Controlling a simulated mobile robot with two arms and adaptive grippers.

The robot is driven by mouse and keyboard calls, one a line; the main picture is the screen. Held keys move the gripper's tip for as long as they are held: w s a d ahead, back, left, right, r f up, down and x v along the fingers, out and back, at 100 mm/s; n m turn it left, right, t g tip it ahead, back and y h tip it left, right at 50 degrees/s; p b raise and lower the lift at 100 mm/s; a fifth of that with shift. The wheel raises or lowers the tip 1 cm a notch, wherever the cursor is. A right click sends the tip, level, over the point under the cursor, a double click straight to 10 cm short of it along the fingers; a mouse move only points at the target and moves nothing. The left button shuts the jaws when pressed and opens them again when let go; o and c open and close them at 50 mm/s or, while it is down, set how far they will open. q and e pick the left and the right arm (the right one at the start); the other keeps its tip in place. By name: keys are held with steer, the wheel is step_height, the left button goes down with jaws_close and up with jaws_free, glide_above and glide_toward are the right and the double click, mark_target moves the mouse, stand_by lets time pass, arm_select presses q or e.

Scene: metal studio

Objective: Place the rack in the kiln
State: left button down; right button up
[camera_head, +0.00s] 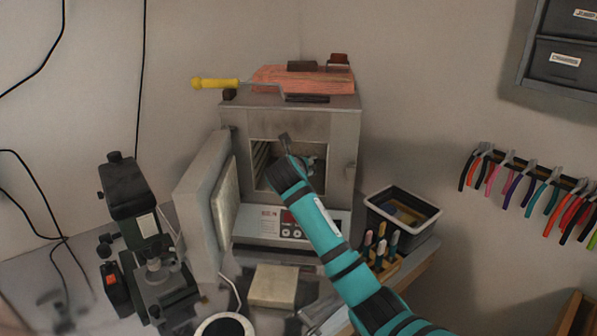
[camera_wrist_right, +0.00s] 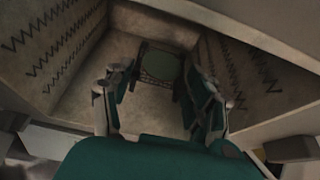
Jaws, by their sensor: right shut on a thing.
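The kiln (camera_head: 340,115) is a grey box with its door (camera_head: 205,205) swung open to the left. My right arm reaches in through its front opening. My right gripper (camera_head: 300,172) is inside the chamber, mostly hidden by my own wrist in the head view. In the right wrist view, the two fingers (camera_wrist_right: 162,88) are on either side of a small dark object with a flat greenish top, which looks like the rack (camera_wrist_right: 160,64). The gripper is shut on it. Whether the rack touches the chamber floor cannot be told. My left gripper is not in view.
The chamber walls (camera_wrist_right: 50,45) with zigzag heating coils are close on both sides. A yellow-handled tool (camera_head: 215,83) and a reddish block (camera_head: 300,80) lie on top of the kiln. A microscope (camera_head: 135,200) stands left; a black bin (camera_head: 402,210) stands right.

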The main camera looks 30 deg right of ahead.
steer(key=shift+w+d, duration=0.15)
steer(key=shift+w, duration=0.15)
steer(key=shift+f, duration=0.2)
steer(key=shift+f+p, duration=0.5)
steer(key=shift+f, duration=1.1)
steer(key=shift+f, duration=0.1)
steer(key=o, duration=1.1)
steer(key=shift+o, duration=0.2)
steer(key=b+v, duration=0.1)
steer(key=v, duration=1.1)
steer(key=shift+d, duration=0.1)
